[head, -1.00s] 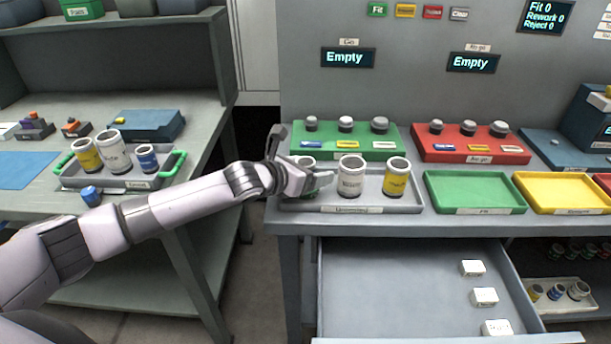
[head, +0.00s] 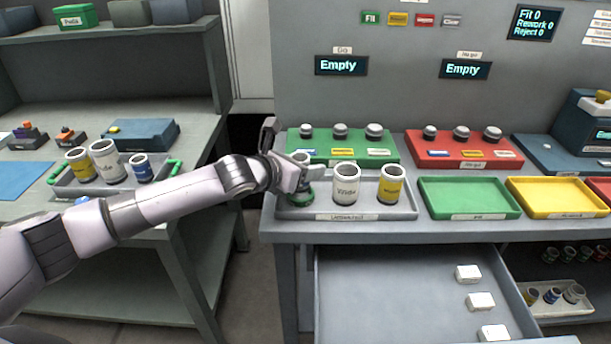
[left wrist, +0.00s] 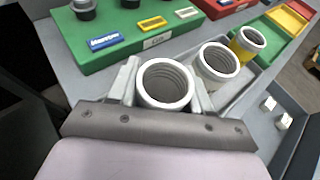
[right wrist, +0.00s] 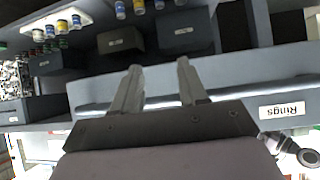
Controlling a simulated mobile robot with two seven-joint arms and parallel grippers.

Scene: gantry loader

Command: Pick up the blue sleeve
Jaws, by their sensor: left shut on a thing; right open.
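My left gripper (head: 303,176) is shut on a white-rimmed sleeve (left wrist: 165,84) at the left end of the grey tray (head: 400,211). Green shows low on this held sleeve in the head view; the fingers hide much of its side, and I cannot tell whether it is clear of the tray. A blue sleeve (head: 140,168) stands in the tray with green handles on the left table, beside a white and a yellow sleeve. A small blue piece (head: 82,201) lies near that tray, partly behind my left arm. My right gripper (right wrist: 158,75) is open and empty in the right wrist view.
A white sleeve (head: 345,186) and a yellow sleeve (head: 390,186) stand to the right in the grey tray. A green gauge board (head: 315,153) is close behind. The green tray (head: 470,215) and yellow tray (head: 560,210) are empty. An open drawer (head: 390,300) juts out below.

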